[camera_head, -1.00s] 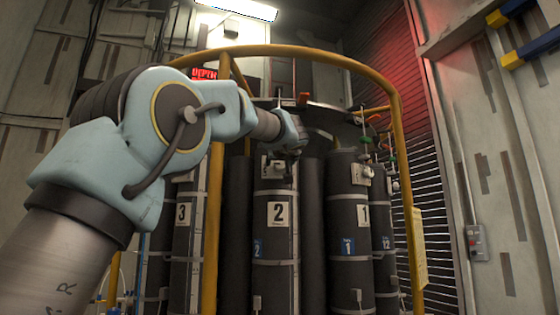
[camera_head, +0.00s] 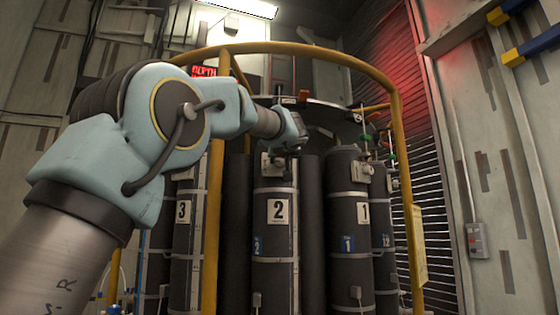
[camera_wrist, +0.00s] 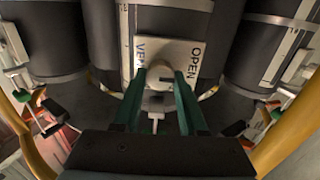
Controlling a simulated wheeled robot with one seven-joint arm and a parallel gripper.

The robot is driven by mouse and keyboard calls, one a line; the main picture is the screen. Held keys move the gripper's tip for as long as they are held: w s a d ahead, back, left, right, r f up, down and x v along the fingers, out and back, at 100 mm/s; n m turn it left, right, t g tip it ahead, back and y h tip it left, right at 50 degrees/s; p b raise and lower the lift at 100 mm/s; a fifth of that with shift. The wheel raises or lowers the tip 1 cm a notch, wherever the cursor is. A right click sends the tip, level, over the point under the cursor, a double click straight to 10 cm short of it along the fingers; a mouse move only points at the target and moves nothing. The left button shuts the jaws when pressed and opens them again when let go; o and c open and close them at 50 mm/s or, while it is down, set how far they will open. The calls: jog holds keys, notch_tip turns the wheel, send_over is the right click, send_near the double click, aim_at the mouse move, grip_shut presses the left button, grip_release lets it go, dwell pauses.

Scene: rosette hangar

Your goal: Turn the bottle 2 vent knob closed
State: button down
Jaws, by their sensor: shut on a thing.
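Bottle 2 (camera_head: 275,236) is a dark upright cylinder with a white "2" label, in the middle of the head view. In the wrist view, its white vent plate (camera_wrist: 190,54) carries the words OPEN and VENT. The pale, rounded vent knob (camera_wrist: 158,74) sits at the lower part of this plate. My gripper (camera_wrist: 160,79) has its two green fingers on either side of the knob, shut on it. The fingers partly cover the knob and the VENT lettering. The knob's pointer direction cannot be made out. In the head view my wrist hides the knob.
Bottle 1 (camera_head: 347,263) stands to the right and bottle 3 (camera_head: 185,245) to the left, close beside bottle 2. A yellow guard rail (camera_head: 399,160) arches around the bottles. A grey switch box (camera_head: 477,241) is on the right wall.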

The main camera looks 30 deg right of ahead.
jog(key=m+b, duration=0.1)
jog(key=m, duration=0.2)
jog(key=shift+m, duration=0.4)
jog(key=m, duration=0.5)
jog(key=shift+d+b, duration=0.1)
jog(key=shift+b, duration=0.25)
jog(key=m, duration=0.5)
jog(key=shift+s, duration=0.1)
jog(key=shift+f+m+p, duration=0.2)
jog(key=shift+m+p, duration=0.35)
jog(key=shift+m, duration=1.55)
jog(key=shift+d, duration=0.1)
jog(key=shift+c, duration=2.2)
grip_release()
